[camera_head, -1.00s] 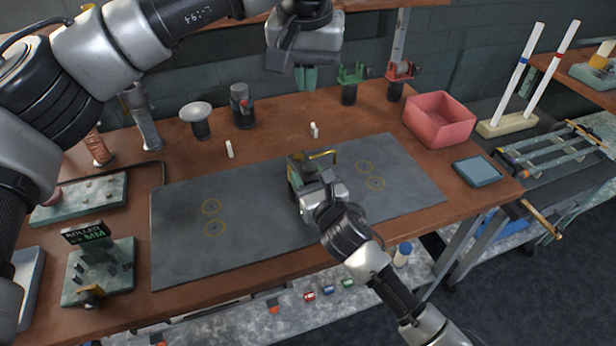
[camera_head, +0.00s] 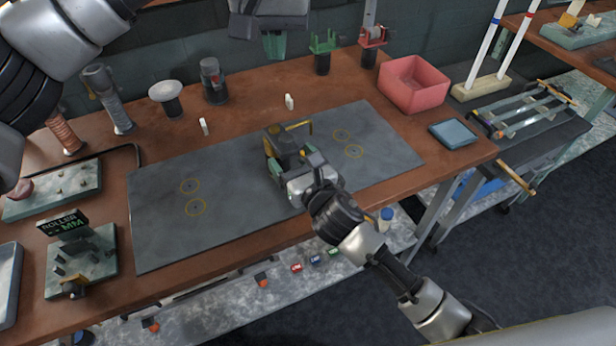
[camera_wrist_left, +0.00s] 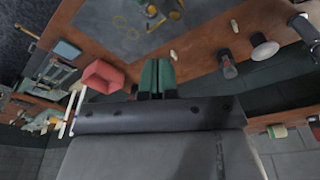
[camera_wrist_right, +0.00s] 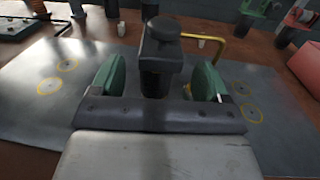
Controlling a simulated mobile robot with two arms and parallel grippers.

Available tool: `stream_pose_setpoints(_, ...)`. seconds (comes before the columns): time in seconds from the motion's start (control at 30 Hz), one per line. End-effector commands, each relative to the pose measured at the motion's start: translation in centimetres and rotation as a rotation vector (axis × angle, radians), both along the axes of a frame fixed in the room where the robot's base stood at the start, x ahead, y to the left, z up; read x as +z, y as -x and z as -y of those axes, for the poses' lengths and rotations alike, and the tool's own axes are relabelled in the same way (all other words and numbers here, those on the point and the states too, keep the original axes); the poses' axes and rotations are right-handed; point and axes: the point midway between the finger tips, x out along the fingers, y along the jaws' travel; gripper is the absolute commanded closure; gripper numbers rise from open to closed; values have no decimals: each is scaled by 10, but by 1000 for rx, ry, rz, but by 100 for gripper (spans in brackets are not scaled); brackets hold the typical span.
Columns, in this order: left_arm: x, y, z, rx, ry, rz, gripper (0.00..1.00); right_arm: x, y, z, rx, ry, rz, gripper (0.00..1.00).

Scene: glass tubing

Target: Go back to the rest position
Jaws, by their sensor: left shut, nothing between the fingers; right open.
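My left gripper (camera_head: 274,44) is high at the top of the head view, above the back of the bench, its fingers pointing down. In the left wrist view its green fingers (camera_wrist_left: 157,78) are together with nothing between them. My right gripper (camera_head: 296,166) is low over the grey mat (camera_head: 240,206). In the right wrist view its green fingers (camera_wrist_right: 158,82) are apart, on either side of a dark post-like fixture (camera_wrist_right: 158,45) with a bent yellow rod. The fixture (camera_head: 277,137) stands on the mat; I cannot tell whether the fingers touch it.
A pink box (camera_head: 413,90) and blue pad (camera_head: 455,134) are at the bench's right. Green (camera_head: 322,52) and red (camera_head: 373,42) stands are at the back. A roller gauge (camera_head: 80,262) is front left. The floor at lower right is clear.

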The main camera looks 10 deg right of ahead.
Motion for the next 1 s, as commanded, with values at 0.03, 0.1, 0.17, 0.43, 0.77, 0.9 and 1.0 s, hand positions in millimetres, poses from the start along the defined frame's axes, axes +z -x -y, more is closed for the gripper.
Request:
stream_pose_setpoints(0.03, 0, 0, 0, 0, 0, 0, 100, -2, 12, 5, 1, 2, -2, 24)
stream_pose_setpoints(0.1, 0, 0, 0, 0, 0, 0, 100, -1, 27, 11, 2, 2, -2, 24)
stream_pose_setpoints(0.17, 0, 0, 0, 0, 0, 0, 100, -2, 38, 16, 1, 2, -3, 24)
stream_pose_setpoints(0.43, 0, 0, 0, 0, 0, 0, 100, -1, 72, 31, 0, 0, -2, 24)
stream_pose_setpoints(0.77, -9, 4, 9, -2, 47, -25, 100, -1, 77, 35, -11, -26, -20, 24)
stream_pose_setpoints(0.9, -42, 32, 54, 8, 310, -175, 100, -6, 80, 46, -73, -174, -127, 24)
stream_pose_setpoints(1.0, -57, 70, 98, 82, 625, -406, 100, -14, 85, 60, -157, -358, -252, 24)
